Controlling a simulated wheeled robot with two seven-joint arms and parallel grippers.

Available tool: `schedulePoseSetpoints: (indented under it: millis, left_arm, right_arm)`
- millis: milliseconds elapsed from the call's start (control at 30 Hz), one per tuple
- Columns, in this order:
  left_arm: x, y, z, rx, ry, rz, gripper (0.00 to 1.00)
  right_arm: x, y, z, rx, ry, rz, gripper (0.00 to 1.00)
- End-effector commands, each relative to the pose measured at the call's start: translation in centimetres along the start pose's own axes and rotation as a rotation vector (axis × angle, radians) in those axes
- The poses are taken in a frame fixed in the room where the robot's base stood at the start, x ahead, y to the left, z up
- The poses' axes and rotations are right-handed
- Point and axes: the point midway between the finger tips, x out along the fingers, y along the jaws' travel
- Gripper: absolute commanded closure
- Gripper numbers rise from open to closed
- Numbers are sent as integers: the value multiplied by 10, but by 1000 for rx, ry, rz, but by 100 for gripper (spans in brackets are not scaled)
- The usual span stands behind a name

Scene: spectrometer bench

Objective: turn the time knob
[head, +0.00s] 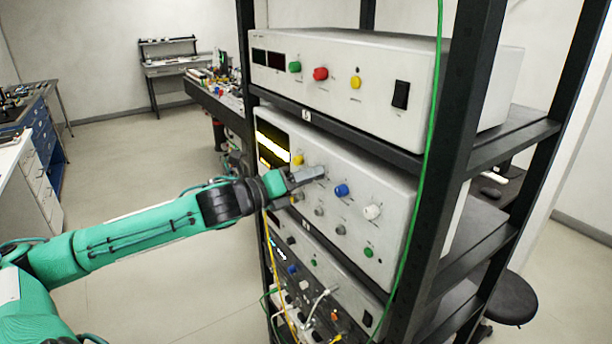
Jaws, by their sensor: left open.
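My left gripper (308,174) is at the front panel of the middle instrument (395,185) in the rack. Its fingertips are close to the panel, between a yellow knob (298,160) and a blue knob (342,190). The fingers are open, but the gap between them is hard to see. A knob may be hidden behind the fingers; I cannot tell whether they touch one. A white knob (372,212) sits right of the blue one. Several small grey knobs and a green button (368,252) are below. No label is readable, so I cannot tell which is the time knob. My right gripper is not in view.
An upper instrument (370,90) with coloured knobs sits above, and a lower one (335,275) with plugged cables below. The black rack post (462,130) and a hanging green cable (428,150) stand to the right. Open floor (180,285) lies left of the rack.

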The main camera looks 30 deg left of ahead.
Motion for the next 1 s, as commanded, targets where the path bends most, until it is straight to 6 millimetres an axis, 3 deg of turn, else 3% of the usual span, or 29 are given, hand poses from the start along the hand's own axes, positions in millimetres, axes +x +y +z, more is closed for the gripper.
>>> schedulePoseSetpoints:
  millis: [333,500,567,1000]
  left_arm:
    - [1,0,0,1,1,0,58]
    - [1,0,0,1,1,0,91]
    - [1,0,0,1,1,0,100]
    - [1,0,0,-87,1,0,100]
  right_arm:
    - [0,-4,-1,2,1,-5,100]
    - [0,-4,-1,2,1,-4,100]
    - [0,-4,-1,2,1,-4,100]
    - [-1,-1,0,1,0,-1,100]
